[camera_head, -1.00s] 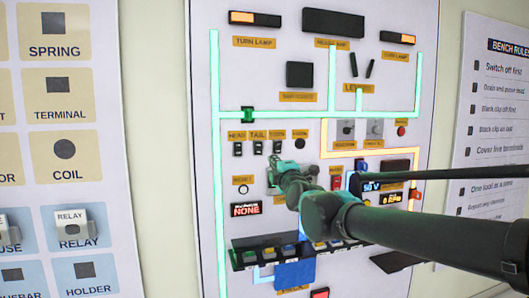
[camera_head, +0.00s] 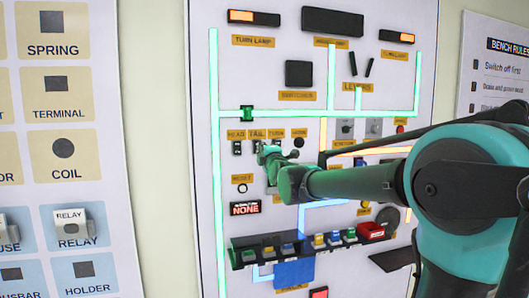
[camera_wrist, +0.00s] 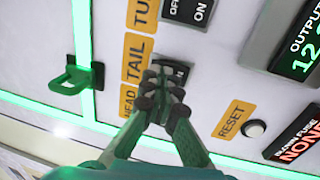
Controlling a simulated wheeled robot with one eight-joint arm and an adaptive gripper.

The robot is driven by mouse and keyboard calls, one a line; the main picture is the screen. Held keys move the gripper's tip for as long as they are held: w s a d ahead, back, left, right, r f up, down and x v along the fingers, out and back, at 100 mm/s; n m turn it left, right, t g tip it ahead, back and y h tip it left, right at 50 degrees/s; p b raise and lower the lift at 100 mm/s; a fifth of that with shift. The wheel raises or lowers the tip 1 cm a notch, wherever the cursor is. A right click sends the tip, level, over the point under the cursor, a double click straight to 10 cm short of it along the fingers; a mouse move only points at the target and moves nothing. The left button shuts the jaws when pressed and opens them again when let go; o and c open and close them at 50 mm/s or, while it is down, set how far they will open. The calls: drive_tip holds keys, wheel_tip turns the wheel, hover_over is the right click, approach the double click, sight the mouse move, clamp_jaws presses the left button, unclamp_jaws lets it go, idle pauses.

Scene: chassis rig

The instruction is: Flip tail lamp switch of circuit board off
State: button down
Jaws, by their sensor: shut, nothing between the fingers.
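The tail lamp switch (camera_wrist: 178,70) is a small dark rocker under the orange TAIL label (camera_wrist: 138,60) in the wrist view. In the head view the TAIL label (camera_head: 257,134) sits in a row between HEAD and TURN, and the switch below it is largely hidden by my gripper. My gripper (camera_head: 268,156) is at the board over the tail switch. In the wrist view its dark fingertips (camera_wrist: 160,88) are shut together, empty, and overlap the switch. I cannot tell whether they touch it or which way the rocker is set.
The head switch (camera_head: 237,147) is just left of the tail switch. A turn switch (camera_wrist: 192,12) with OFF and ON marks is beside it. The reset button (camera_wrist: 255,128) and a display reading NONE (camera_head: 245,208) are nearby. A green lever (camera_wrist: 75,75) sits on the lit green line.

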drive_tip(key=shift+w+a, duration=0.1)
drive_tip(key=shift+w, duration=0.2)
drive_tip(key=shift+r, duration=0.1)
